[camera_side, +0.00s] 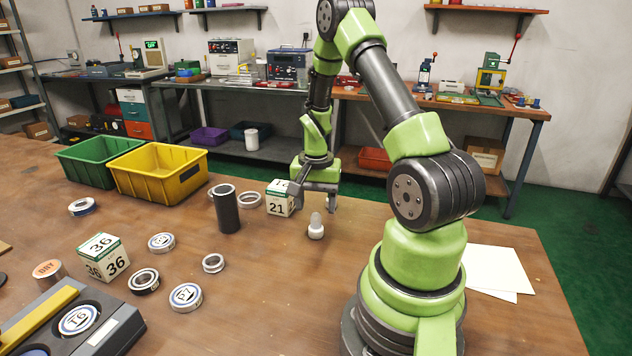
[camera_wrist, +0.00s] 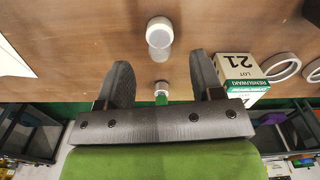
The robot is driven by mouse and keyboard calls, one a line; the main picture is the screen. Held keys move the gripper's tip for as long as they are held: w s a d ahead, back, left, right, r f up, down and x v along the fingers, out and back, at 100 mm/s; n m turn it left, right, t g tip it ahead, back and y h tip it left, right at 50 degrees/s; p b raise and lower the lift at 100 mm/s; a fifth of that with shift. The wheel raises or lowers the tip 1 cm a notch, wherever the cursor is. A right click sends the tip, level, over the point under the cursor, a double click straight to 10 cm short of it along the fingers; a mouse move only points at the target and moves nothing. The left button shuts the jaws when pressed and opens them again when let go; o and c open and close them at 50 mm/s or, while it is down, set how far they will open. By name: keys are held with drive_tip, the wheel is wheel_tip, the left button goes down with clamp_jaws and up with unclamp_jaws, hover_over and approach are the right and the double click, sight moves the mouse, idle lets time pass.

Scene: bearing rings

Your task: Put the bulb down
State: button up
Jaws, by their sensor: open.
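The bulb (camera_side: 316,227) stands upright on the wooden table, with a white base and a greyish rounded top. It also shows in the wrist view (camera_wrist: 159,37), beyond the fingertips and roughly centred between them. My gripper (camera_side: 312,200) is open and empty, behind the bulb in the side view, with its fingers pointing down. In the wrist view both dark fingers (camera_wrist: 161,72) are spread wide and apart from the bulb.
A box marked 21 (camera_side: 280,198) stands close beside my gripper's left finger. Yellow (camera_side: 158,172) and green (camera_side: 99,160) bins stand at the back left. Table in front of the bulb is clear.

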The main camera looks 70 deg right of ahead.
sight(316, 213)
wheel_tip(316, 213, up, 6)
drive_tip(key=shift+f, duration=0.25)
drive_tip(key=w+a+r+n+t, duration=0.3)
drive_tip(key=a+r+n, duration=0.2)
drive_tip(key=a+r, duration=0.6)
drive_tip(key=s+a+r+n+t+y, duration=0.1)
drive_tip(key=s+a+r+n+t, duration=0.1)
drive_tip(key=a, duration=0.4)
drive_tip(key=s+a+r+n+t+y, duration=0.1)
drive_tip(key=s+a+r+n+t, duration=0.1)
drive_tip(key=s+a+r+n, duration=0.3)
drive_tip(key=shift+s+a+r, duration=0.55)
drive_tip(key=shift+s+a, duration=0.4)
drive_tip(key=shift+s, duration=0.15)
